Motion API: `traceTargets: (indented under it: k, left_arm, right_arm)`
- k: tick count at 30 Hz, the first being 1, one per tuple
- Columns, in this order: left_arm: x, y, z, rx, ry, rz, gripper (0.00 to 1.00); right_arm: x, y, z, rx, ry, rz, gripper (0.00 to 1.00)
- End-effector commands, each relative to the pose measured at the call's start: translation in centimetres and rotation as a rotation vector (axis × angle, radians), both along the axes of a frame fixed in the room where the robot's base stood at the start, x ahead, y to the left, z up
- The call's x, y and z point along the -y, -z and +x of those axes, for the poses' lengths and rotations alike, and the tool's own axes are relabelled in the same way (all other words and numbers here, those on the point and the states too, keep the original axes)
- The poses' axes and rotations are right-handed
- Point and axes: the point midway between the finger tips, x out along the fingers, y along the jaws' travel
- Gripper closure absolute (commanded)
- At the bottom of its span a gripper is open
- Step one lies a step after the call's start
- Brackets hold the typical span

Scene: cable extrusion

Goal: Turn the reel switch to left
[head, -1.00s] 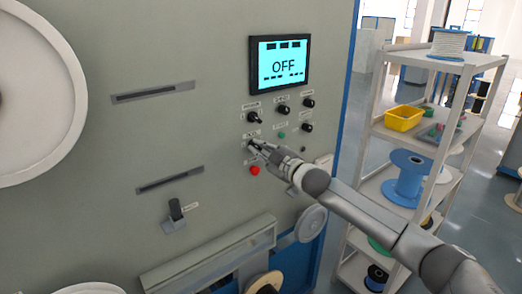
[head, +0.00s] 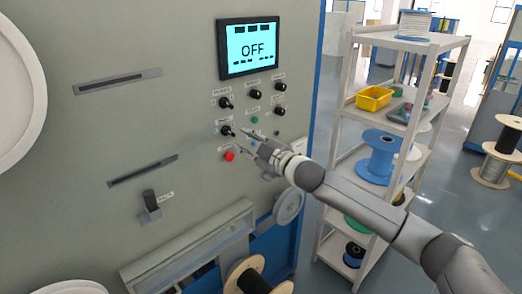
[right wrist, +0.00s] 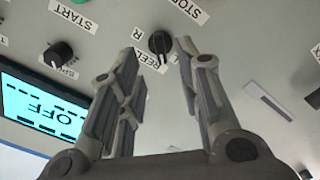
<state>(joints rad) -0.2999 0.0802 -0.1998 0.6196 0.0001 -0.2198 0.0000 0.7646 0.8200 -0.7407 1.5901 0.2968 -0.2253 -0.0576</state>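The reel switch (head: 227,131) is a black knob on the grey machine panel, in the lower left of the knob group. In the right wrist view the reel switch (right wrist: 160,43) sits beside a REEL label with R and L marks; I cannot tell exactly which mark it points to. My right gripper (head: 250,138) is just right of the switch and apart from it in the head view. In the right wrist view its two fingers (right wrist: 158,58) are spread with nothing between them, and the knob shows beyond their tips. My left gripper is not in view.
A screen (head: 248,47) reading OFF is above the knobs. A red button (head: 229,156) is below the switch, a green one (head: 254,120) to the upper right. Other black knobs (head: 225,102) are close by. A shelf rack (head: 345,150) stands right of the panel.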

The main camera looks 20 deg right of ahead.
Motion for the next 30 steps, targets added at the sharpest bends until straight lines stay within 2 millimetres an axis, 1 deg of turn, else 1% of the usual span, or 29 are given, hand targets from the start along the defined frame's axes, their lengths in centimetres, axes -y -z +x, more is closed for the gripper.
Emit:
traceTargets:
  k: [1, 6, 12, 18, 30]
  left_arm:
    - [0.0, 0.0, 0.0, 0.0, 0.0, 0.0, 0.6]
    - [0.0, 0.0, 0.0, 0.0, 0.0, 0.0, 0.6]
    - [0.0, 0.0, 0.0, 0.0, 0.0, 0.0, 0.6]
    - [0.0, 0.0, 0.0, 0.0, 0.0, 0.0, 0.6]
    - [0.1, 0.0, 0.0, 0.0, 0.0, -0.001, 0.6]
  right_arm:
    - [0.4, 0.2, -0.9, -0.002, 0.0, -0.002, 0.68]
    - [1.3, 0.1, -3.4, -0.002, 0.0, -0.003, 0.68]
    - [1.9, 0.1, -5.2, -0.002, 0.001, -0.002, 0.68]
    - [2.1, 0.1, -5.8, -0.001, 0.0, -0.002, 0.68]
    - [2.1, 0.0, -5.8, 0.0, 0.001, -0.002, 0.68]
